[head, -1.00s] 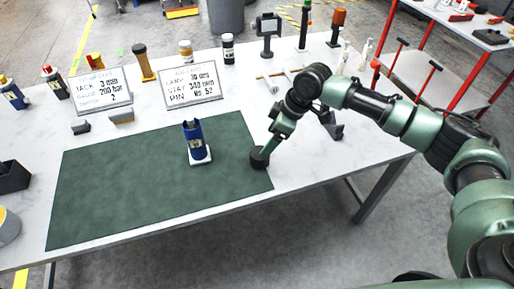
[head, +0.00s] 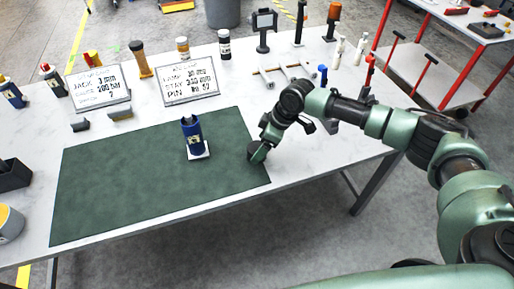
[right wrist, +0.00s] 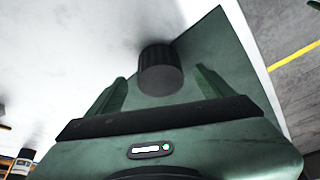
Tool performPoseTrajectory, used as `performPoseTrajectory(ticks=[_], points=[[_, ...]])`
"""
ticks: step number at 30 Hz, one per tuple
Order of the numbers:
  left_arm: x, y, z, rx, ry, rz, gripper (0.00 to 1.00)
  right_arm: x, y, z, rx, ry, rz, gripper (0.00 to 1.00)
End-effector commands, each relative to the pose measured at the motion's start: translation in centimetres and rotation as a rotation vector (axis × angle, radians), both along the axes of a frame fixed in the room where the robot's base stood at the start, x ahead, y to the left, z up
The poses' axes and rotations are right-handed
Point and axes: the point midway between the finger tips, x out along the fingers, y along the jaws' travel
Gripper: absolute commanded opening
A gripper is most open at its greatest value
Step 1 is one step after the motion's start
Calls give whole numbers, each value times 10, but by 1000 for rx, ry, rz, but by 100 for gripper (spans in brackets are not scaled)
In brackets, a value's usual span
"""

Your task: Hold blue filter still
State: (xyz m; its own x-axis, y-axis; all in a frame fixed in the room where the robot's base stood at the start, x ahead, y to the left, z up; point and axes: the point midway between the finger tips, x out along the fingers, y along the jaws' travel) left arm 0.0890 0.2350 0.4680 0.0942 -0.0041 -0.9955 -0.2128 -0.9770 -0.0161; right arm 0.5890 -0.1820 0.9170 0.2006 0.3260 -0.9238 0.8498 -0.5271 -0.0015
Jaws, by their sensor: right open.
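The blue filter (head: 194,139) stands upright on a small white base (head: 198,152) on the green mat (head: 130,180), right of its middle. My right gripper (head: 261,151) is low at the mat's right edge, to the right of the filter and apart from it. A short dark cylinder (head: 253,149) stands at its fingers. In the right wrist view, this cylinder (right wrist: 160,72) shows between the two spread fingers of the right gripper (right wrist: 162,90), with gaps on both sides. My left gripper is in neither view.
A dark bin (head: 14,175) is at the left. Most of the mat is clear.

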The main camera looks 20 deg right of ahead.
Motion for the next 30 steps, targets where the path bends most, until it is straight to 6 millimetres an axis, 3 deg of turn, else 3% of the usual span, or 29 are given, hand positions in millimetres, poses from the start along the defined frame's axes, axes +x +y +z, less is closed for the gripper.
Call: performPoseTrajectory(ticks=[6,16,17,21,24,30], points=[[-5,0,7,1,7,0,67,4,7,-20,-1,1,0,82],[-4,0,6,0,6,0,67,5,7,-22,0,0,1,82],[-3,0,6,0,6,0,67,5,7,-21,0,0,1,79],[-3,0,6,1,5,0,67,5,7,-21,-1,-1,1,40],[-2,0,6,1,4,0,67,5,7,-21,0,-1,0,17],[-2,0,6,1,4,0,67,5,7,-21,-1,-1,1,17]])
